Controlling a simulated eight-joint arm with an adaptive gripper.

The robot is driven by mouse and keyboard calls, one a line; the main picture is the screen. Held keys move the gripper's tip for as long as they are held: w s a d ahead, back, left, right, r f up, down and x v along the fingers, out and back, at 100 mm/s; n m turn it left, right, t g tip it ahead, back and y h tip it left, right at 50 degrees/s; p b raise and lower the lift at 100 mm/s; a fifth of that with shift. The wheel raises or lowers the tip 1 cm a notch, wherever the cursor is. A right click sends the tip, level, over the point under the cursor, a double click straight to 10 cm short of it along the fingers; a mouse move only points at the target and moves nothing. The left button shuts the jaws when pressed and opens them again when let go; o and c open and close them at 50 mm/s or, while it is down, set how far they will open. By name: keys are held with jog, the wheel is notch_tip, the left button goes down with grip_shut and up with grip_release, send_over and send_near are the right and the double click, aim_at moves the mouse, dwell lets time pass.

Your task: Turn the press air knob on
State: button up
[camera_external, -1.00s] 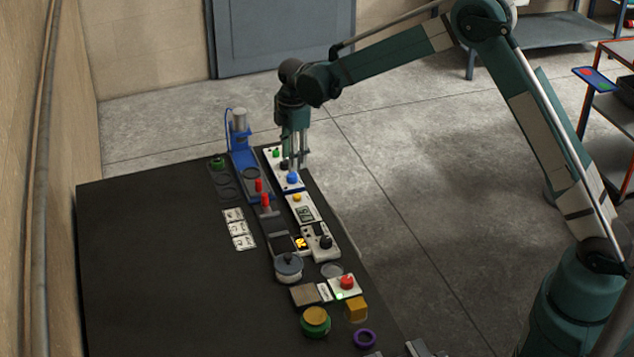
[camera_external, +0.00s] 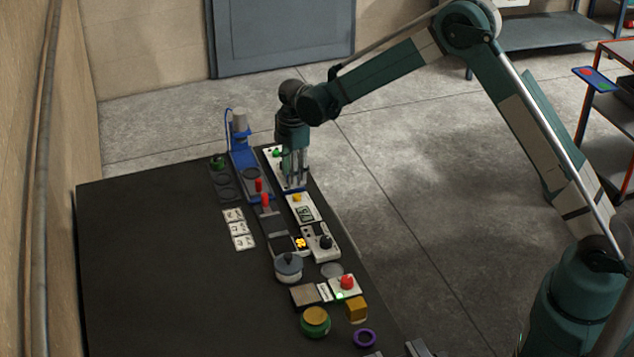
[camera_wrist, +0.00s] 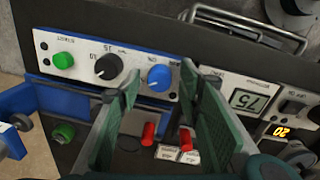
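A white control panel (camera_wrist: 85,52) with a blue edge carries a blue knob (camera_wrist: 159,78), a black knob (camera_wrist: 108,67) and a green button (camera_wrist: 63,60). Its printed labels are upside down in the wrist view. My gripper (camera_wrist: 161,82) is open, pointing down at the panel, with one finger on each side of the blue knob. A gap shows between the knob and the fingers; contact cannot be made out. In the external view my gripper (camera_external: 295,184) hides the blue knob. The green button (camera_external: 276,153) stays visible at the panel's far end.
A blue press (camera_external: 240,150) with red handles (camera_external: 265,200) stands left of the panel. A white display box (camera_external: 303,209) with a yellow button sits close in front. Further forward are a grey pot (camera_external: 288,268) and a red button box (camera_external: 346,287). The table's left side is clear.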

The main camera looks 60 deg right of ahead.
jog(key=c, duration=0.9)
jog(key=shift+f+m+b, duration=0.1)
jog(key=shift+m+b, duration=0.3)
jog(key=shift+b, duration=0.05)
jog(key=shift+f+m+b, duration=0.1)
jog(key=shift+m+b, duration=1)
jog(key=shift+m, duration=0.1)
jog(key=m+b, duration=0.2)
jog(key=m, duration=0.1)
jog(key=shift+m, duration=0.3)
jog(key=m+b, duration=0.3)
jog(key=m, duration=0.2)
jog(key=shift+w+g, duration=0.1)
jog(key=shift+g, duration=0.2)
jog(key=m, duration=0.2)
jog(key=m+b, duration=0.1)
jog(key=m, duration=0.2)
jog(key=shift+r+m, duration=0.2)
jog(key=shift+m, duration=0.1)
